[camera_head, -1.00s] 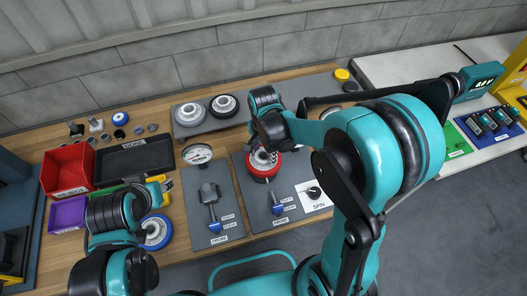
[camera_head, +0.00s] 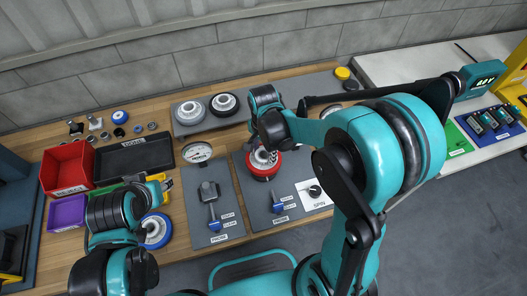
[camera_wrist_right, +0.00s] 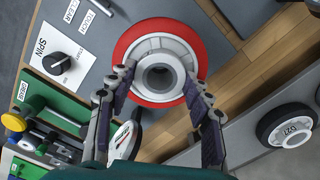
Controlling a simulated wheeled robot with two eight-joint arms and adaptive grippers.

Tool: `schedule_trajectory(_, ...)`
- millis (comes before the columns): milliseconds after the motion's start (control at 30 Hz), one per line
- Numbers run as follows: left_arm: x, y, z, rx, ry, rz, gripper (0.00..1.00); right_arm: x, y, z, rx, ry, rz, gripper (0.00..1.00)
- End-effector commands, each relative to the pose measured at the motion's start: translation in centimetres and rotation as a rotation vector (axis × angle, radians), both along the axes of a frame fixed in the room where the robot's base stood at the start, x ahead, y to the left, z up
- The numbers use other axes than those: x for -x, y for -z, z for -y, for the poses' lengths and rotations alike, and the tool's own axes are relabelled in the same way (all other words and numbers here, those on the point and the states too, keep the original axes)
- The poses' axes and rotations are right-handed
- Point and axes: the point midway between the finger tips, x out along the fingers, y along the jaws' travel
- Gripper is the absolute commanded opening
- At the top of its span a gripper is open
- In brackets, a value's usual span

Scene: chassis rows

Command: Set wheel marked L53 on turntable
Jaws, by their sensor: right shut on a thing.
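A red-rimmed wheel (camera_head: 262,173) with a pale hub is at the grey plate with the probe slider in the head view. It fills the upper middle of the right wrist view (camera_wrist_right: 203,50). My right gripper (camera_wrist_right: 156,82) is shut on its hub from above, one finger on each side. No marking on this wheel is readable, and whatever lies under it is hidden, so I cannot tell if it touches a turntable. My left gripper (camera_head: 156,190) hangs over the table's left part, near a blue-rimmed wheel (camera_head: 156,231); its fingers are unclear.
Two wheels, one grey (camera_head: 190,112) and one dark-rimmed (camera_head: 223,104), sit on a back rack. A red bin (camera_head: 67,168), a black tray (camera_head: 133,157) and a dial gauge (camera_head: 198,152) stand left. A SPIN knob panel (camera_head: 315,194) lies right of the red wheel.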

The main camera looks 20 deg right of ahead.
Motion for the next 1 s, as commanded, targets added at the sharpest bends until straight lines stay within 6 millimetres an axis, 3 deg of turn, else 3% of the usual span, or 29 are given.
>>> schedule_trajectory(1000,0.0,1.1,0.0,0.0,0.0,0.0,0.4,0.0,1.2,0.0,0.0,0.0,0.0,0.05)
